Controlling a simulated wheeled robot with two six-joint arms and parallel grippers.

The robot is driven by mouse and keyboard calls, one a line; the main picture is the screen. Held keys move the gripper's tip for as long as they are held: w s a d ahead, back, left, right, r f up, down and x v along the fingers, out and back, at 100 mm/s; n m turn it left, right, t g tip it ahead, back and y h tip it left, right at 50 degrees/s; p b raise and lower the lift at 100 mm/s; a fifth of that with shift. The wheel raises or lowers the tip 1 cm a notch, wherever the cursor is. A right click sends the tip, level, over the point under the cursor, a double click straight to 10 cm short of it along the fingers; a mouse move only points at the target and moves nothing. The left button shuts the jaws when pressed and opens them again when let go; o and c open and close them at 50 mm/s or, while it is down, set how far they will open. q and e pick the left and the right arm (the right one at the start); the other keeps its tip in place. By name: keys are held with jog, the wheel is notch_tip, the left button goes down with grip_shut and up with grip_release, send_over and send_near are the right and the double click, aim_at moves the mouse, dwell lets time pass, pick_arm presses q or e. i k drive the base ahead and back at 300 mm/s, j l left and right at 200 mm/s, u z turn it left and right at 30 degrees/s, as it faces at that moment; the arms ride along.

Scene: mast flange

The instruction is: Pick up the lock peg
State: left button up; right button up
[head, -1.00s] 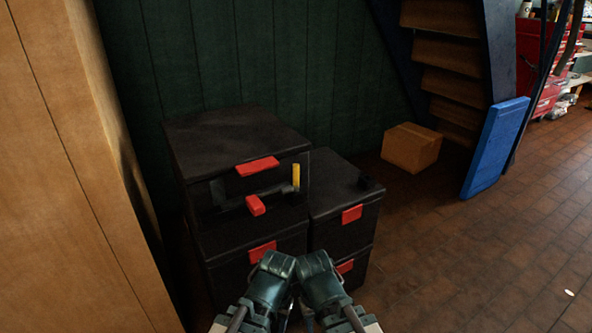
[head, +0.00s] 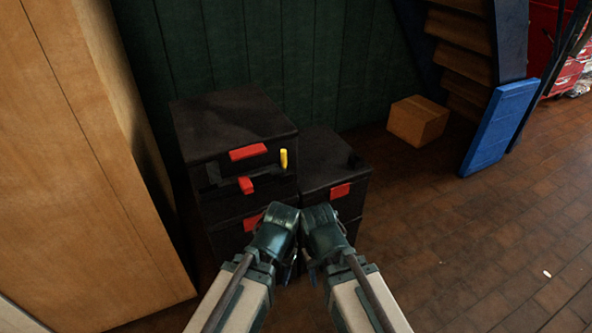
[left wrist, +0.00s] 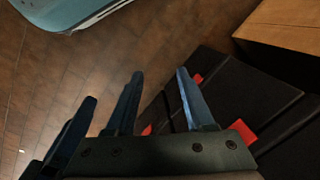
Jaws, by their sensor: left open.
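A small upright yellow peg (head: 284,159), likely the lock peg, shows at the right of the open front of the left black cabinet (head: 235,125) in the head view. My left gripper (head: 283,240) and right gripper (head: 311,243) are side by side, low in front of the cabinets and apart from the peg. In the left wrist view my left gripper (left wrist: 160,95) has two separated blue fingers with nothing between them. The right gripper's fingertips are too hidden to judge. The yellow peg is not visible in the left wrist view.
Red handles (head: 246,186) stick out in front. A tan wooden panel (head: 85,170) closes the left side. A cardboard box (head: 418,120) and blue panel (head: 497,127) stand beyond open brick floor.

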aim_at(283, 153)
jog(key=k+l+u, duration=0.1)
jog(key=l, duration=0.3)
jog(key=k+l+u, duration=0.1)
jog(key=l, duration=0.3)
jog(key=k+l+u, duration=0.1)
jog(key=l, duration=0.3)
jog(key=k+l+u, duration=0.1)
jog(key=k+l, duration=0.2)
